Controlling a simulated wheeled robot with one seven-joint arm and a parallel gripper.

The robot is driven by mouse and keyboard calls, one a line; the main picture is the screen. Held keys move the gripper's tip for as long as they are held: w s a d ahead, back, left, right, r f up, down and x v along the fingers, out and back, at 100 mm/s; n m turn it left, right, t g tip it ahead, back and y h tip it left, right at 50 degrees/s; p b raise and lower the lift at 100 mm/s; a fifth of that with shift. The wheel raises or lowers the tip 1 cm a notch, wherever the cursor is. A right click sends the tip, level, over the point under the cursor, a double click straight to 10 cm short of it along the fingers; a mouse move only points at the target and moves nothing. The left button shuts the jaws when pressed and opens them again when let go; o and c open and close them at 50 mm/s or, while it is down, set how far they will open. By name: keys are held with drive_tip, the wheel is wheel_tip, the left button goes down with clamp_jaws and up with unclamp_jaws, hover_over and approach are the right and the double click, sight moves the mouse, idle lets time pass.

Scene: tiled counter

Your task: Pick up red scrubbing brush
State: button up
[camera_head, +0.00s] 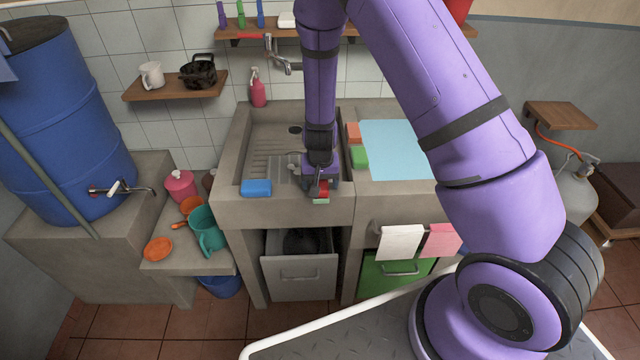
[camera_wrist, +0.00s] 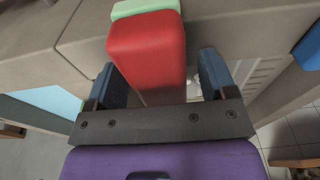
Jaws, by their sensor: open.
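The red scrubbing brush (camera_head: 322,188) is at the front edge of the sink, with a pale green strip along its near side. In the wrist view the red brush (camera_wrist: 147,50) is a rounded red block with the pale green part at the top of the picture. My gripper (camera_head: 320,178) is over it, pointing down. Its two dark fingers stand apart, one on each side of the red block. A gap shows beside the right finger; contact at the left finger is unclear. The far end of the brush is partly hidden by my gripper.
A blue sponge (camera_head: 257,188) lies on the sink's front edge to the left. Green (camera_head: 359,157) and orange (camera_head: 353,132) blocks and a light blue mat (camera_head: 398,150) lie on the right counter. A tap (camera_head: 282,62) and shelf (camera_head: 345,30) are behind.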

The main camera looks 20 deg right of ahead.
drive_tip(key=shift+f, duration=0.3)
drive_tip(key=shift+c, duration=0.4)
drive_tip(key=c, duration=1)
drive_tip(key=shift+r, duration=0.15)
